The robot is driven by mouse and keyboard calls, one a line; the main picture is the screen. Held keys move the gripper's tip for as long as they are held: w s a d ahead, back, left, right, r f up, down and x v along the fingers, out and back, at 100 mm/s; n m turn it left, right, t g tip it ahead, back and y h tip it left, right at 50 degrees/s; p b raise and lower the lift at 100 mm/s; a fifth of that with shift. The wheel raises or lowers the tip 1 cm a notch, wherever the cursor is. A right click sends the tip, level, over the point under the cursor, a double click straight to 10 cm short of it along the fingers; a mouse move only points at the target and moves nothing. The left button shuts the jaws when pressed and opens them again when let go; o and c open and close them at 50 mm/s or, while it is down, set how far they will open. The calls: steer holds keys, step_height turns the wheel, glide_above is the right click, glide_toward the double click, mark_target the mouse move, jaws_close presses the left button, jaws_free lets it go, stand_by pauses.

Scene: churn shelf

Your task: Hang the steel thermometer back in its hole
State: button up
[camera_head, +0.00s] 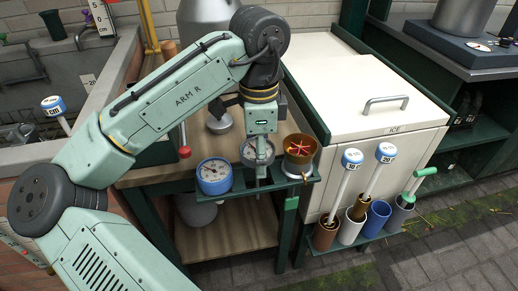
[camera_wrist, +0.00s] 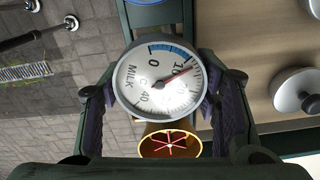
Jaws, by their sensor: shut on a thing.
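The steel thermometer has a round white dial marked MILK and °C, with a blue band and a red needle. In the wrist view its dial (camera_wrist: 150,88) faces the camera, between the two purple-padded fingers of my gripper (camera_wrist: 162,106). In the head view the thermometer (camera_head: 257,151) is at my gripper (camera_head: 259,143), above the narrow green ledge (camera_head: 244,186), between a blue-rimmed dial and a brass cup. A grey stem-like part shows below it. I cannot tell whether the stem is in a hole; the hole itself is hidden.
The blue-rimmed dial (camera_head: 214,176) stands on the ledge at left. The brass cup (camera_head: 299,153) with a red star-shaped insert is close at right; it also shows in the wrist view (camera_wrist: 152,146). A white ICE chest (camera_head: 365,100) and a rack of white-handled tools (camera_head: 345,185) stand further right.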

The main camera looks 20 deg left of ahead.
step_height(320, 180, down, 5)
steer(key=shift+s+d+r+b, duration=0.1)
steer(key=shift+s+r+b, duration=0.05)
steer(key=shift+b, duration=0.95)
steer(key=shift+s+f, duration=0.1)
steer(key=shift+f, duration=0.25)
steer(key=c, duration=0.3)
steer(key=shift+c, duration=0.9)
steer(key=o, duration=1.5)
steer(key=shift+o, duration=0.5)
steer(key=shift+f, duration=0.2)
steer(key=o, duration=0.7)
steer(key=shift+w+r, duration=0.2)
steer(key=shift+r, duration=0.05)
